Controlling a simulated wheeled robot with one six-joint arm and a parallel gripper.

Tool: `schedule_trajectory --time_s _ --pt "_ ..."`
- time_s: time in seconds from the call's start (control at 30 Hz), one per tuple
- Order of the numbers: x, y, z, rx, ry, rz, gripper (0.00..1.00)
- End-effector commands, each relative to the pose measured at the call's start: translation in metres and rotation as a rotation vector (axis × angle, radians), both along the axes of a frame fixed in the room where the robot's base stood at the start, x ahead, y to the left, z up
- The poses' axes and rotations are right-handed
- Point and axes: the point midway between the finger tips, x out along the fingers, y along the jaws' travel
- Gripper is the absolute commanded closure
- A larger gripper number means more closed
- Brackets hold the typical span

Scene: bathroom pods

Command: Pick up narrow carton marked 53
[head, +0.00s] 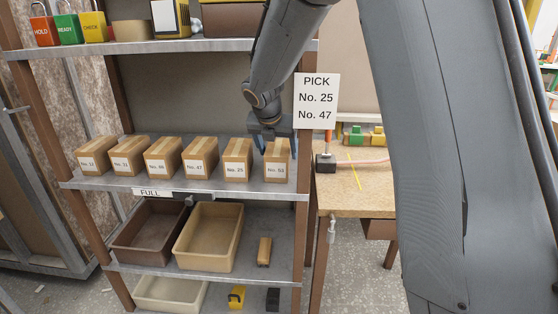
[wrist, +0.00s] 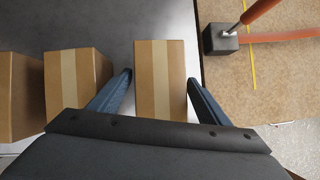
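The narrow carton marked 53 (head: 276,163) stands upright at the right end of a row of cartons on the middle shelf. In the wrist view its taped brown top (wrist: 160,80) lies between the two blue fingers of my gripper (wrist: 160,92). The fingers are spread, with a gap to the carton on each side. My gripper (head: 271,142) also shows in the head view, over the carton from behind and above. The carton marked 25 (head: 237,163) stands just to the left, and the left finger is in the gap between the two.
More cartons (head: 163,160) continue leftward along the shelf (head: 190,187). A sign (head: 316,101) reads PICK No. 25, No. 47. A wooden bench (head: 355,188) with a dark block (head: 325,163) stands close on the right. The upper shelf (head: 160,46) runs overhead, and bins (head: 210,238) stand below.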

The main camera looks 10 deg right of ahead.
Motion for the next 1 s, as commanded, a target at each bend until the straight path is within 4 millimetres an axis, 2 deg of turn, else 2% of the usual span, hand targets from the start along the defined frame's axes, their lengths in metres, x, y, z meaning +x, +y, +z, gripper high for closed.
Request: schedule_trajectory --time_s 0.03,0.27,0.63,1.0 --pt "0.000 0.000 0.000 0.000 0.000 0.000 0.39" --pt "0.000 0.000 0.000 0.000 0.000 0.000 0.77" --pt "0.001 0.000 0.001 0.001 -0.002 0.000 0.79" --pt "0.000 0.000 0.011 0.001 -0.002 0.000 0.79"
